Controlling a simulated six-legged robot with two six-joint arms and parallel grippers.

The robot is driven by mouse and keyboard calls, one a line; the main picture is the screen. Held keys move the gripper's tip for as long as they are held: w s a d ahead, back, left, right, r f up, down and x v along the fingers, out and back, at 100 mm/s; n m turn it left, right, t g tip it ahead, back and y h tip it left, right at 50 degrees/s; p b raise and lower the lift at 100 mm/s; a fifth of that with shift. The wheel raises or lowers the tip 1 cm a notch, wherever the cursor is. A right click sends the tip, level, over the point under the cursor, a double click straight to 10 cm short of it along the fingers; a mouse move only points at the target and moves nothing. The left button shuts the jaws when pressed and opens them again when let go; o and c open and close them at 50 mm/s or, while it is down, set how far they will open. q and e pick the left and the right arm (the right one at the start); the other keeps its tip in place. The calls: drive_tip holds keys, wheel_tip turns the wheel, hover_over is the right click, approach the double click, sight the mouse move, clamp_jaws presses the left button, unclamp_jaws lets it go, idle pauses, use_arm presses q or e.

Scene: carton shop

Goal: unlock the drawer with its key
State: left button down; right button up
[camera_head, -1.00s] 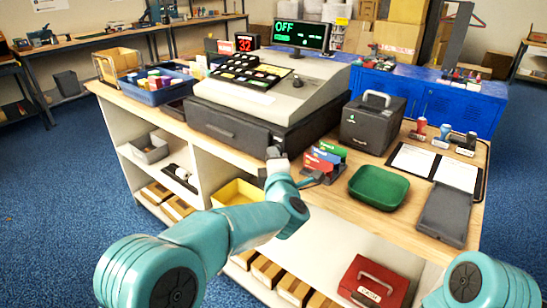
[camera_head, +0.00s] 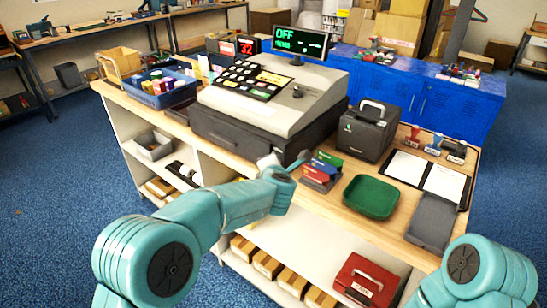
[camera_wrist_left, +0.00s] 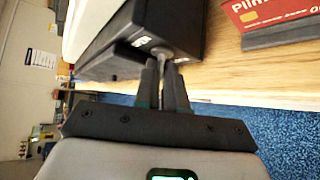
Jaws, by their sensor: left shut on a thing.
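The black cash drawer (camera_head: 222,132) sits under the grey register (camera_head: 270,100) on the counter, and its front looks closed. In the left wrist view the dark drawer unit (camera_wrist_left: 178,22) is right ahead of the fingertips, with small white marks on its face. My left gripper (camera_wrist_left: 165,88) is shut on a small silvery key (camera_wrist_left: 163,54), whose far end is at the drawer's face. I cannot tell how deep the key is in the lock or which way it is turned. In the head view my left gripper (camera_head: 268,161) is at the drawer's front right. My right gripper is out of view.
Just right of my left gripper stands a rack of coloured cards (camera_head: 321,170). A red cash box (camera_head: 366,281) sits on the shelf below.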

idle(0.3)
use_arm(q)
drive_tip(key=c, duration=1.3)
unclamp_jaws()
drive_tip(key=shift+s, duration=0.1)
drive_tip(key=a+b+v, duration=0.1)
drive_tip(key=v, duration=1.5)
drive_tip(key=shift+d+r, duration=0.3)
